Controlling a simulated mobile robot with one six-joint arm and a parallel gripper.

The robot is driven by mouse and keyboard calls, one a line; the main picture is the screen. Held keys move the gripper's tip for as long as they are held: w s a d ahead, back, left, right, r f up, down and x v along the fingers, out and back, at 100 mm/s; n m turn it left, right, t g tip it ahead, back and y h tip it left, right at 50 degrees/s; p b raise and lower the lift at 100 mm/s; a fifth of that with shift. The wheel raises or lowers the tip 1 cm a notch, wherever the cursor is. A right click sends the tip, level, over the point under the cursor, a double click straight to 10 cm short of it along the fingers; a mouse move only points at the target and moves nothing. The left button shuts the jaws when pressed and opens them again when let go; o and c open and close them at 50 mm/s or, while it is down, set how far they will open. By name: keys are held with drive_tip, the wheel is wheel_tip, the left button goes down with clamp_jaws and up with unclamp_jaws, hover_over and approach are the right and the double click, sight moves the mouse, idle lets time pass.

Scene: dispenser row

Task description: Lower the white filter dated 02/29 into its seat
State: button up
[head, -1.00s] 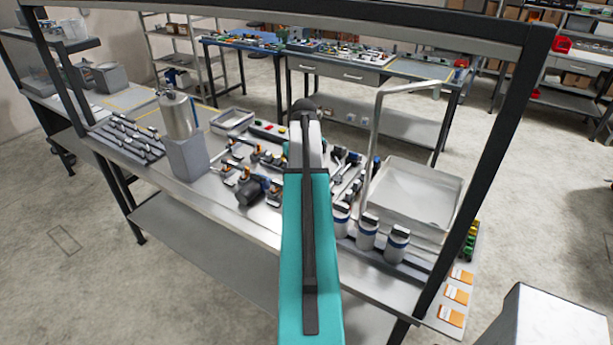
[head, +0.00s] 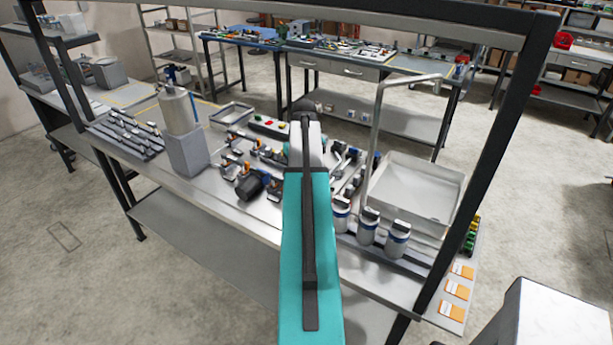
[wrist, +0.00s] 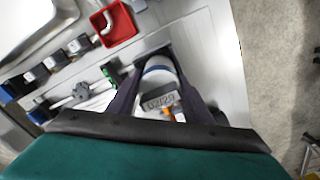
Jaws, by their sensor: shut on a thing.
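In the wrist view, my gripper (wrist: 160,108) has its two dark fingers on either side of a white cylindrical filter (wrist: 160,76) with a blue band near its top. A small label with dark, upside-down characters faces the camera; I cannot read its date with certainty. An orange patch shows just beside the label. The filter's lower end and any seat beneath it are hidden. In the head view my own arm covers the gripper and the held filter. Several white canisters with blue bands and dark tops (head: 369,229) stand in a row at the bench's front right.
A pale basin (head: 412,190) with a tall bent pipe lies behind the canisters. Valves and fittings crowd the bench middle. A metal cylinder on a grey block (head: 185,150) stands at left. A red tray (wrist: 113,24) shows in the wrist view. A dark frame post (head: 490,180) rises at right.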

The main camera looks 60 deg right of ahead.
drive_tip(key=shift+f, duration=0.1)
drive_tip(key=o, duration=1.3)
drive_tip(key=shift+r+p, duration=0.5)
drive_tip(key=shift+r, duration=0.3)
wheel_tip(320, 180, up, 12)
drive_tip(key=p, duration=0.1)
drive_tip(key=shift+r, duration=0.15)
drive_tip(key=shift+a, duration=0.1)
